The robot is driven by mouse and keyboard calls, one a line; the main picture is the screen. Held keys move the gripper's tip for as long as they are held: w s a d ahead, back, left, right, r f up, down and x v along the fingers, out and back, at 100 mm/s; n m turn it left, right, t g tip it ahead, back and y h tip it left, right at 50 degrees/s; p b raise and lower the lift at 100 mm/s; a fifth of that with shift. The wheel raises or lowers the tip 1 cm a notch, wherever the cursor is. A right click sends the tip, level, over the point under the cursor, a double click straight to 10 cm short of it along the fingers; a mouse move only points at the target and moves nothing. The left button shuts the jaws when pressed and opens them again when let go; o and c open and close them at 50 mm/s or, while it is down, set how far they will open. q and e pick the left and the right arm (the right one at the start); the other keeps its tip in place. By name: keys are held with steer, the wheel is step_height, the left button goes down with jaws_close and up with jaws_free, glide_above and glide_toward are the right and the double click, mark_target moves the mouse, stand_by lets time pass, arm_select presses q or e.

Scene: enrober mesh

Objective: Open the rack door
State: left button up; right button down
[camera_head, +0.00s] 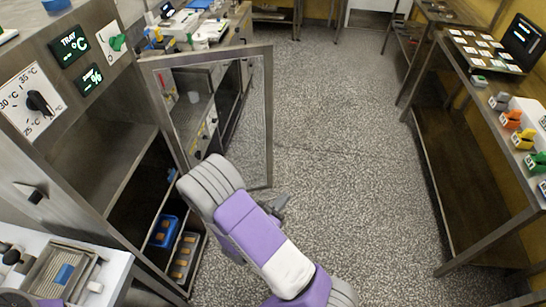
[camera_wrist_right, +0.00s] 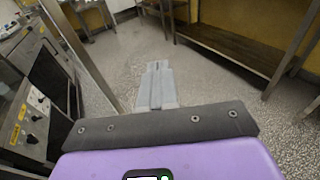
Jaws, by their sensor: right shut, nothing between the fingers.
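The rack door (camera_head: 268,120) is a metal-framed, see-through panel. It stands swung out from the cabinet (camera_head: 150,75), away from the opening, in the head view. Inside the open rack are a blue tray (camera_head: 163,231) and a grey tray with brown pieces (camera_head: 184,257). My right gripper (camera_head: 279,204) is near the lower free corner of the door, partly hidden by my arm; I cannot tell if it touches. In the right wrist view its fingers (camera_wrist_right: 159,84) are together and empty, with a metal frame edge (camera_wrist_right: 82,48) to their left. My left gripper is not in view.
A dial (camera_head: 38,103) and displays are on the cabinet front. A bench (camera_head: 60,262) with a metal tray stands at lower left. A long table (camera_head: 475,110) with coloured items runs along the right. The speckled floor (camera_head: 350,150) between is clear.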

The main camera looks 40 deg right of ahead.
steer(key=s+a+f+m+g+y, duration=0.2)
steer(key=s+f+m+g+y, duration=0.15)
steer(key=s+f, duration=0.2)
steer(key=s+a+f+m+g+y, duration=0.3)
steer(key=s+f+g+y, duration=0.15)
steer(key=s, duration=0.25)
steer(key=s+a+f+m+g+y, duration=0.25)
steer(key=a+f+m+y, duration=0.2)
steer(key=a, duration=0.45)
steer(key=w+a+f+m+t+y, duration=0.4)
steer(key=w+a+m+t+y, duration=0.2)
steer(key=m, duration=0.6)
steer(key=a+y, duration=0.2)
steer(key=shift+w+a+m+t, duration=0.25)
steer(key=shift+a+m+t, duration=0.1)
steer(key=shift+a+m, duration=0.05)
